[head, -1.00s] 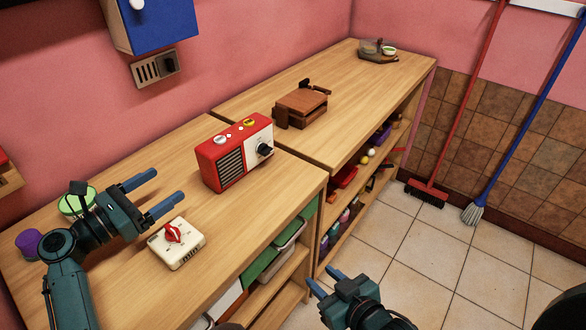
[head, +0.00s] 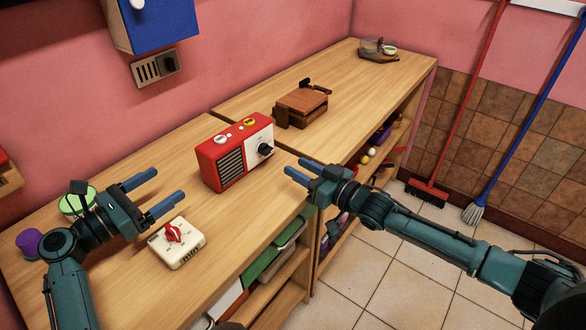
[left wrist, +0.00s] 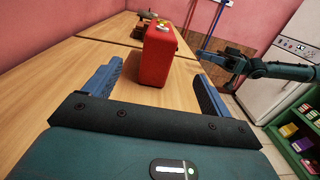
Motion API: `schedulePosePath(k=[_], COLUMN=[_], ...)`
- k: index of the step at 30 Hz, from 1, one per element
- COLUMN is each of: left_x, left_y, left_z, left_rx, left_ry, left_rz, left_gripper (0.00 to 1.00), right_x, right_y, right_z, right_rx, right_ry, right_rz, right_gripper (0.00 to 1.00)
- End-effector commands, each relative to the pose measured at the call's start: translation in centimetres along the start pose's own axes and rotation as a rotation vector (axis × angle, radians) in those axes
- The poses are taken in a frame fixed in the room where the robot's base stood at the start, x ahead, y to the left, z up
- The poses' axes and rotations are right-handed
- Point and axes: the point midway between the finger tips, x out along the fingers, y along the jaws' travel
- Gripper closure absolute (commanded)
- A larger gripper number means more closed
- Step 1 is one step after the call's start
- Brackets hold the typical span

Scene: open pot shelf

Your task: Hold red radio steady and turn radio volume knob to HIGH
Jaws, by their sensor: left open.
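The red radio (head: 223,166) stands upright on the wooden counter, with a white front panel and a black volume knob (head: 265,149) facing right. The knob's setting is too small to read. My left gripper (head: 162,192) is open and empty, to the left of the radio and apart from it. In the left wrist view the radio (left wrist: 156,58) stands ahead between the open fingers. My right gripper (head: 290,171) is to the right of the radio, its blue fingers pointing toward the knob side, apart from it. Its fingers look parted and empty.
A white timer box with a red knob (head: 176,245) lies in front of my left gripper. A green-lidded jar (head: 77,205) and a purple item (head: 31,243) are at the left. A brown wooden item (head: 302,106) stands behind the radio. Open shelves are below the counter.

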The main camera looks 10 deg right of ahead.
Motion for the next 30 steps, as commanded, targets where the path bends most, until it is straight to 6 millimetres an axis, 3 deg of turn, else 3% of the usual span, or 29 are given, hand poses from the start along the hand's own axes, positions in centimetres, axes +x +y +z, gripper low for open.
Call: schedulePosePath(k=[5, 21, 30], left_x=[1.2, 11.0, 13.1], left_y=[0.0, -0.1, -0.1], left_z=[0.0, 0.1, 0.0], left_rx=[-0.001, -0.001, -0.001], left_ry=[-0.002, -0.001, 0.000], left_rz=[-0.001, -0.003, -0.001], left_gripper=[0.16, 0.16, 0.16], right_x=[0.1, 0.1, 0.1], right_y=[-0.1, -0.1, -0.1], right_z=[0.0, 0.0, 0.0], right_rx=[0.015, 0.013, 0.013], right_ry=[-0.001, -0.001, -0.001], right_rz=[-0.010, -0.009, -0.009], right_gripper=[0.64, 0.64, 0.64])
